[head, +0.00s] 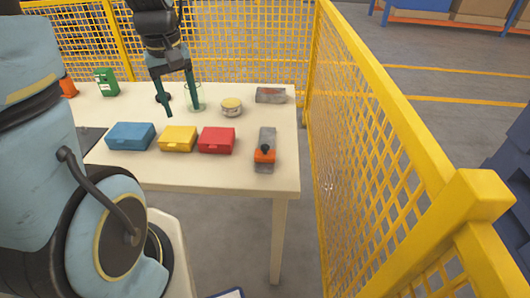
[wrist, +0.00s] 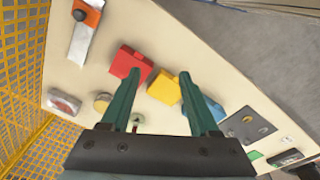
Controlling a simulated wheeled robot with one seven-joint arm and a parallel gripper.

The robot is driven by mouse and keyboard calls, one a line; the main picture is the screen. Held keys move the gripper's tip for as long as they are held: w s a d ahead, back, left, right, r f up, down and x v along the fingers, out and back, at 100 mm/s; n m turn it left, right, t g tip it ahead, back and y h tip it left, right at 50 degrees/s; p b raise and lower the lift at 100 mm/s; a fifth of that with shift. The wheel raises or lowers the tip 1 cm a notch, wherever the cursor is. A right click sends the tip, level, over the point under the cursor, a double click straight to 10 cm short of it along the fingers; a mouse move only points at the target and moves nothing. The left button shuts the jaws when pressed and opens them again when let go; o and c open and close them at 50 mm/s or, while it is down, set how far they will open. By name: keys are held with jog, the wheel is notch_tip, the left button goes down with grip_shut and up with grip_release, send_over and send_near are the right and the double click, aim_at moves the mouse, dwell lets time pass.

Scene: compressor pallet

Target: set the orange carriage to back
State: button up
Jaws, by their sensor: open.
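The orange carriage (head: 264,154) with a dark knob sits on a grey rail (head: 267,138) at the right end of the table. It stands toward the near end of the rail, and most of the bare rail lies behind it. In the wrist view the carriage (wrist: 88,14) shows at the top left on its rail (wrist: 81,42). My gripper (head: 180,104) is open and empty above the back half of the table, to the left of and behind the carriage. Its two fingers also show in the wrist view (wrist: 158,88), apart from the carriage.
Blue (head: 130,136), yellow (head: 178,139) and red (head: 216,140) boxes stand in a row left of the rail. A round tin (head: 231,107) and a grey block (head: 271,95) lie behind. Yellow mesh fencing (head: 365,140) runs along the right side and back.

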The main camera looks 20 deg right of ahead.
jog(key=d+f+n+b, duration=0.2)
jog(key=d+f+b, duration=0.2)
jog(key=d, duration=0.7)
jog(key=n+b, duration=0.1)
jog(key=b, duration=0.2)
send_near(265, 146)
jog(key=shift+g, duration=0.4)
jog(key=f, duration=0.5)
jog(key=f+p, duration=0.1)
jog(key=f, duration=0.2)
jog(key=shift+w+d+f, duration=0.1)
jog(key=shift+w+f, duration=0.05)
jog(key=shift+w, duration=0.15)
jog(key=shift+c, duration=0.3)
grip_shut()
